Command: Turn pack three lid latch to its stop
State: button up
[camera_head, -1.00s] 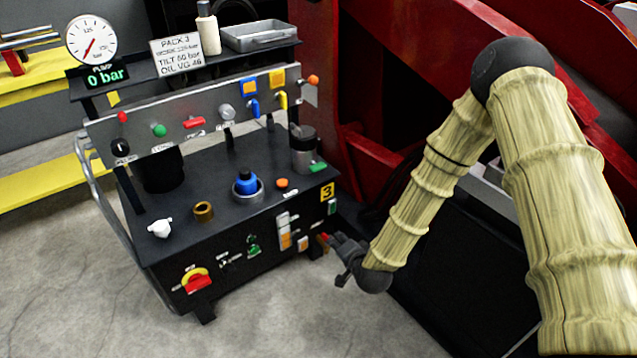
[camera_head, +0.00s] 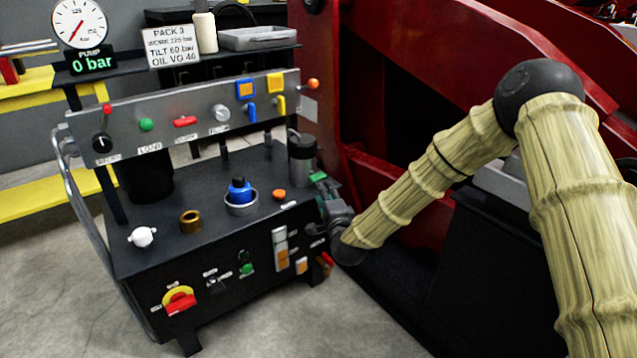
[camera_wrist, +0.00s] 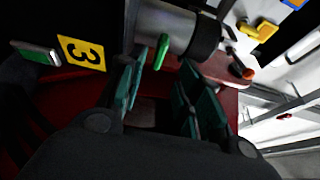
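Pack three is the black cart (camera_head: 205,232) under the "PACK 3" sign (camera_head: 173,46). A small green lever (camera_head: 318,177) sticks out at its right end, by the base of a grey canister (camera_head: 302,150); it looks like the lid latch. In the wrist view the green lever (camera_wrist: 161,52) stands below the grey cylinder (camera_wrist: 168,25), just beyond my fingers. My gripper (camera_head: 328,194) is at the cart's right edge, just below the lever. In the wrist view my gripper (camera_wrist: 160,95) is open, with a gap between its teal finger pads. I see no contact with the lever.
A yellow "3" plate (camera_wrist: 82,53) and a green-topped switch (camera_wrist: 35,53) lie left of my fingers. An orange-red knob (camera_wrist: 247,73) is to the right. A blue-capped part (camera_head: 240,192) and brass ring (camera_head: 190,221) sit on the cart top. Red machinery (camera_head: 420,110) stands close behind.

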aim_at(319, 180)
jog(key=b+x, duration=0.2)
jog(key=x, duration=0.5)
jog(key=shift+w+f+b, duration=0.15)
jog(key=shift+w+b, duration=0.25)
jog(key=shift+x, duration=0.95)
jog(key=shift+c, duration=0.4)
grip_shut()
